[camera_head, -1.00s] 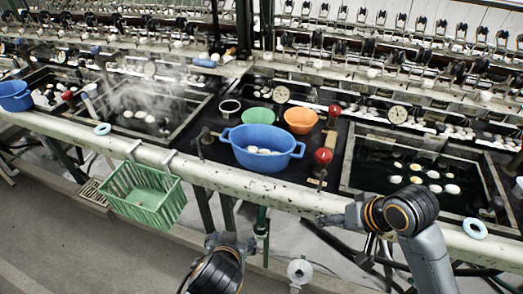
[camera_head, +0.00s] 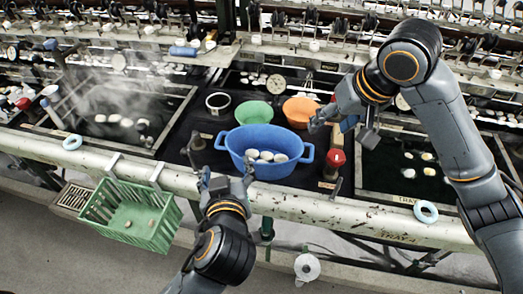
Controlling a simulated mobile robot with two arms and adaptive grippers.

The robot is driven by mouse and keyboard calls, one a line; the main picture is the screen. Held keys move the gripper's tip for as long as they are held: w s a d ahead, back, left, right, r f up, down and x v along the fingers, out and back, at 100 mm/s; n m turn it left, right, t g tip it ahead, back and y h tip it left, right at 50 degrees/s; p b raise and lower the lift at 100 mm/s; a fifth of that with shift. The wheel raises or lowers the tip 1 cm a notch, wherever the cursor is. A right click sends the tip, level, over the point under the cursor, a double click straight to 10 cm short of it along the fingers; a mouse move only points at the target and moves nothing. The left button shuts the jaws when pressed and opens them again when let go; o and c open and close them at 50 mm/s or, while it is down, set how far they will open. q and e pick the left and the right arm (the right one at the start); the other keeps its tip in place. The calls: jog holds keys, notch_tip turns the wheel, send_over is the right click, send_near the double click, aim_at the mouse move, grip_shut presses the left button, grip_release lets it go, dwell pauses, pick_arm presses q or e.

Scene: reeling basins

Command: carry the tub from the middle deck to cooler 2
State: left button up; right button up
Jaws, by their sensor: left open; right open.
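The blue two-handled tub (camera_head: 264,139) stands on the dark middle deck (camera_head: 190,129) with several pale cocoons inside. My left gripper (camera_head: 226,180) is open, just in front of the tub's left side, near the pale front rail. My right gripper (camera_head: 337,122) is open, raised at the right of the tub near its right handle. I cannot tell whether either gripper touches the tub. No label reading cooler 2 can be made out.
A green bowl (camera_head: 254,112) and an orange bowl (camera_head: 300,110) stand behind the tub. A red-topped item (camera_head: 335,158) is close to its right. A green basket (camera_head: 131,214) hangs on the front rail (camera_head: 300,207). Water basins with cocoons lie on both sides; steam rises at left.

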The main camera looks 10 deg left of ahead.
aim_at(228, 140)
pick_arm(q)
jog(key=x, duration=1.4)
pick_arm(e)
jog(key=x, duration=1.4)
jog(key=shift+w, duration=0.1)
pick_arm(q)
jog(key=c, duration=1)
pick_arm(e)
jog(key=shift+a+r, duration=0.1)
jog(key=c, duration=1)
pick_arm(q)
jog(key=shift+d, duration=0.1)
jog(key=shift+c, duration=0.5)
pick_arm(e)
jog(key=shift+a, duration=0.1)
jog(key=shift+c, duration=0.8)
